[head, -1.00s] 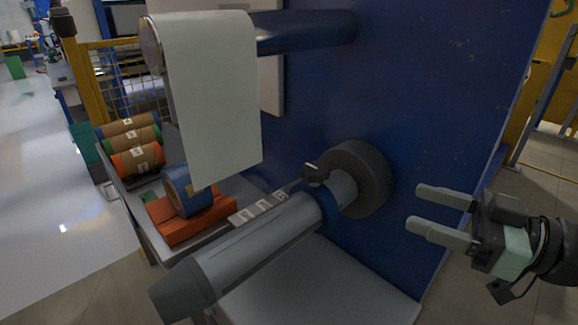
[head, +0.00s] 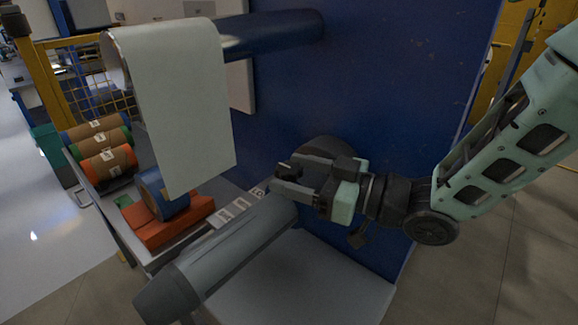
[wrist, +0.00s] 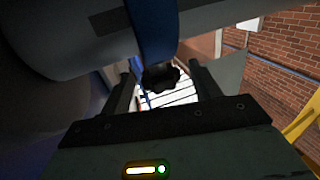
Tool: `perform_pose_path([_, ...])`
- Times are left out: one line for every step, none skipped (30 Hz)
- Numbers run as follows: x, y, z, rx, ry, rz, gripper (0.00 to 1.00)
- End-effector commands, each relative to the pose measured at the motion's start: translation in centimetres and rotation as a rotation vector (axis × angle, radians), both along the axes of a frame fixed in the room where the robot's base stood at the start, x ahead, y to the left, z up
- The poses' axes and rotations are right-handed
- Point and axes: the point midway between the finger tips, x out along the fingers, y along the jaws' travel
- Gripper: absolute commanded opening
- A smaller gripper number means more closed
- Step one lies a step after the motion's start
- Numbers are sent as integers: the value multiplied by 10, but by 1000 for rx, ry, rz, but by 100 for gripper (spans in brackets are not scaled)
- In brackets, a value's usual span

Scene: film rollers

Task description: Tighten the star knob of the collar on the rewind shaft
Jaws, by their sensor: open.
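The grey rewind shaft (head: 225,250) sticks out from the blue machine wall toward the lower left in the head view. The blue collar (wrist: 153,28) is a band around the shaft in the wrist view; in the head view my gripper mostly hides it. The dark star knob (wrist: 161,78) projects from the collar. My gripper (head: 284,174) is at the collar, and its fingers are open, one on each side of the knob in the wrist view. I cannot tell whether either finger touches it.
A hanging white web (head: 182,105) drapes from an upper roller left of my gripper. A side table holds several coloured rolls (head: 108,160) and an orange block (head: 165,226) with a blue roll. The blue wall (head: 390,90) stands close behind my gripper.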

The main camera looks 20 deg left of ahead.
Motion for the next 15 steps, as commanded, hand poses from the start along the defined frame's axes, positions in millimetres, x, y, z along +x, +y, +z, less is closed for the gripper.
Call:
perform_pose_path([0,6,0,-1,1,1,62])
perform_pose_path([1,8,1,-1,0,0,62])
perform_pose_path([1,11,0,-1,0,0,62])
perform_pose_path([1,12,0,-1,0,0,62])
perform_pose_path([1,14,0,-1,1,0,62])
perform_pose_path([1,15,0,-1,1,0,62])
perform_pose_path([1,15,0,-1,1,0,62])
perform_pose_path([2,16,0,-1,1,-1,62])
perform_pose_path([2,16,0,-1,1,-1,62])
perform_pose_path([2,16,0,-1,1,-1,62])
perform_pose_path([2,16,0,-1,1,-1,62])
perform_pose_path([2,16,0,-1,1,-1,62])
perform_pose_path([2,16,0,-1,1,-1,62])
perform_pose_path([2,16,0,-1,1,-1,62])
perform_pose_path([2,16,0,-1,1,-1,57])
